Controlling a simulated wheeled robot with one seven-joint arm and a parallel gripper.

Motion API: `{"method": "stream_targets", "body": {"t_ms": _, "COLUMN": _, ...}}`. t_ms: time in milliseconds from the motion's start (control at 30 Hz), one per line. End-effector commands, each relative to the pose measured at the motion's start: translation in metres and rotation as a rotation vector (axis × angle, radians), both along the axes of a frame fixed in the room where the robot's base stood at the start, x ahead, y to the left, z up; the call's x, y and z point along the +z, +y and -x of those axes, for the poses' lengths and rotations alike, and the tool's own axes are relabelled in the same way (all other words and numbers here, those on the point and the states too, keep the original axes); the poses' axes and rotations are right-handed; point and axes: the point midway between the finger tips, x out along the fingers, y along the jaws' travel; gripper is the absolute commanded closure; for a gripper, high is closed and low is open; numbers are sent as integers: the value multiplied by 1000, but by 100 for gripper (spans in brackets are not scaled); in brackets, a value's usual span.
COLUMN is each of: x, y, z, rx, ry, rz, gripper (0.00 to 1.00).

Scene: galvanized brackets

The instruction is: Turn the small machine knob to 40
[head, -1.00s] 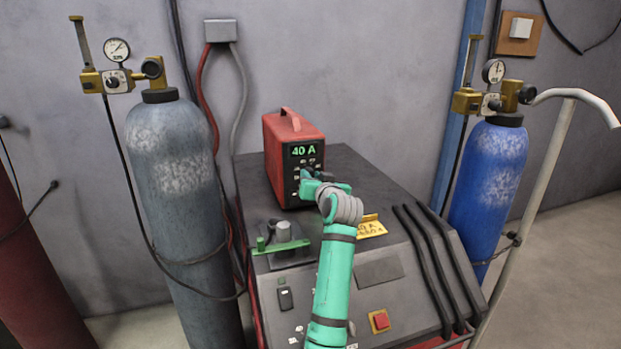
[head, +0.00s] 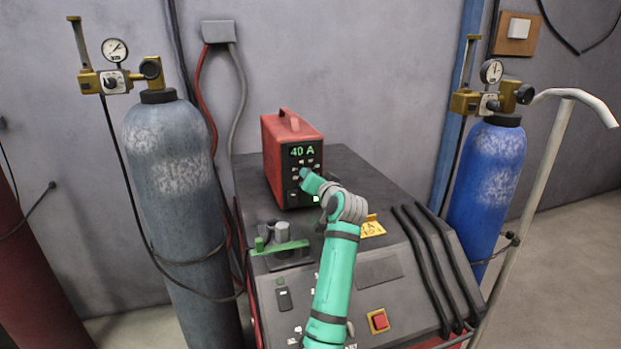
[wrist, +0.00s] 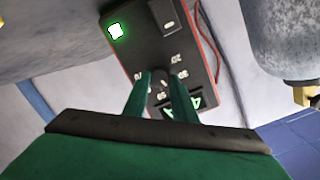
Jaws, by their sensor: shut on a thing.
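The small machine (head: 286,134) is a red box with a handle and a black front, standing on the larger dark machine. Its green display (head: 303,151) reads 40 A. My gripper (head: 306,178) is at the middle of that front and hides the knob in the head view. In the wrist view, the two green fingers of my gripper (wrist: 160,76) close around the small dark knob (wrist: 160,84), which is mostly hidden between them. White scale marks surround it. The display (wrist: 188,107) is partly covered by a finger.
The larger machine (head: 345,167) carries a green-handled fitting (head: 281,246), a yellow tag (head: 372,226) and a red button (head: 379,320). A grey cylinder (head: 165,190) stands left and a blue cylinder (head: 490,180) right. A green light (wrist: 117,31) glows on the small machine's front.

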Motion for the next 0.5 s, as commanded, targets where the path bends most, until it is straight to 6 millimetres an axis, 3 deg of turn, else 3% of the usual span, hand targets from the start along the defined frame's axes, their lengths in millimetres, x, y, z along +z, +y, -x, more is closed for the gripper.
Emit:
{"method": "stream_targets", "body": {"t_ms": 133, "x": 1, "y": 0, "z": 0, "rx": 0, "ry": -2, "rz": 0, "gripper": 98}}
{"method": "stream_targets", "body": {"t_ms": 167, "x": 1, "y": 0, "z": 0, "rx": 0, "ry": -1, "rz": 1, "gripper": 71}}
{"method": "stream_targets", "body": {"t_ms": 233, "x": 1, "y": 0, "z": 0, "rx": 0, "ry": -1, "rz": 1, "gripper": 57}}
{"method": "stream_targets", "body": {"t_ms": 500, "x": 0, "y": 2, "z": 0, "rx": 2, "ry": 0, "rz": 2, "gripper": 57}}
